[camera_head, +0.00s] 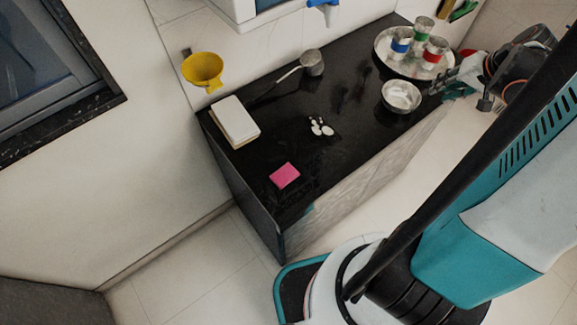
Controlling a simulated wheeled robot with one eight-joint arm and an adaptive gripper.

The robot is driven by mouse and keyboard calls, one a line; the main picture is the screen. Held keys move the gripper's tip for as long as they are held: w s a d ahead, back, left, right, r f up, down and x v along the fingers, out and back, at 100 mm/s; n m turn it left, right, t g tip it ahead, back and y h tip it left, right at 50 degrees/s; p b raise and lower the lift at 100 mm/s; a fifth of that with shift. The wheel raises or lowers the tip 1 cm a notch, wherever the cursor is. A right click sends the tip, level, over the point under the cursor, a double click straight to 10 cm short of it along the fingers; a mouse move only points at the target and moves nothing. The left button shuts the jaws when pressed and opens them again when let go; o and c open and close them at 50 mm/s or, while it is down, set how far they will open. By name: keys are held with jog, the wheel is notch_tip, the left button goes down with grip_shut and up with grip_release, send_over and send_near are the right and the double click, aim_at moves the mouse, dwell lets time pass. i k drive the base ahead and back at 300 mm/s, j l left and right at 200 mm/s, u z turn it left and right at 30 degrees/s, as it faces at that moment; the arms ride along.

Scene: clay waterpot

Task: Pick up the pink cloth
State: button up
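The pink cloth (285,175) is a small, flat, folded rectangle. It lies on the black counter (265,190), near the front edge at its left end. My gripper (447,82) is at the right end of the counter, close to a silver bowl and far to the right of the cloth. The gripper is small and partly hidden by my arm, so I cannot tell whether its fingers are open or shut. Nothing covers the cloth.
A white block (236,121) lies behind the cloth, with small white pieces (321,127) to the right. A ladle (312,62), a silver bowl (401,96) and a tray (388,58) with three cans stand farther off. A yellow funnel-shaped holder (203,70) is at the wall.

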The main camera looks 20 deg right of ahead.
aim_at(287, 173)
jog(key=k+j+u, duration=0.2)
jog(key=u, duration=0.15)
jog(key=k+j+u, duration=0.3)
jog(key=i+l, duration=0.05)
